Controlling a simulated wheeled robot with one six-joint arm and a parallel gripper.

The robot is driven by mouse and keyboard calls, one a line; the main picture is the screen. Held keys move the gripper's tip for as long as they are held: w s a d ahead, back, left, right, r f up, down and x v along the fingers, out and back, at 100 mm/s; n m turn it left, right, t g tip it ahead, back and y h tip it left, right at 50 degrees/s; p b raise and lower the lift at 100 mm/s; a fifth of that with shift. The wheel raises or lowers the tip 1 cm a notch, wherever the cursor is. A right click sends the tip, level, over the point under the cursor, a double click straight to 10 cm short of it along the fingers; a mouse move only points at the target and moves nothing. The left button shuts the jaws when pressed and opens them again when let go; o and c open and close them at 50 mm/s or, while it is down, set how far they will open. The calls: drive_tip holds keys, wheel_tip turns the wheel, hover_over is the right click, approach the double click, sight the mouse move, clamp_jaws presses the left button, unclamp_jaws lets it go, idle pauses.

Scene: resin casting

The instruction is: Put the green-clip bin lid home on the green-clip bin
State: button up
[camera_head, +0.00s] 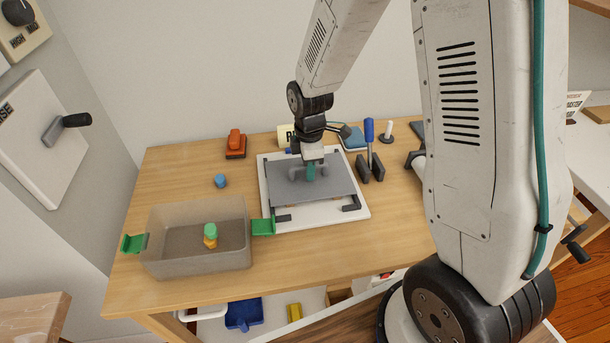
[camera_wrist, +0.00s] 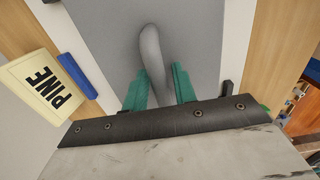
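The green-clip bin (camera_head: 165,262) is a grey translucent open box at the front left of the table. A green clip (camera_head: 133,243) sticks out at its left and another green clip (camera_head: 263,226) at its right. Inside it is a small green-and-orange item (camera_head: 210,235). The grey flat lid (camera_head: 335,186) lies over a white frame with black corner pieces, right of the bin. My gripper (camera_head: 311,172) is down at the lid's handle. In the wrist view the green fingers (camera_wrist: 160,88) flank the grey curved handle (camera_wrist: 150,45); whether they press on it is unclear.
Behind are an orange block (camera_head: 235,143) and a "PINE" card (camera_wrist: 45,88). A blue-handled tool (camera_head: 369,132) stands right of the frame. The table's front left edge is clear.

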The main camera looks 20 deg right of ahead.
clamp_jaws()
drive_tip(key=shift+r, duration=2.5)
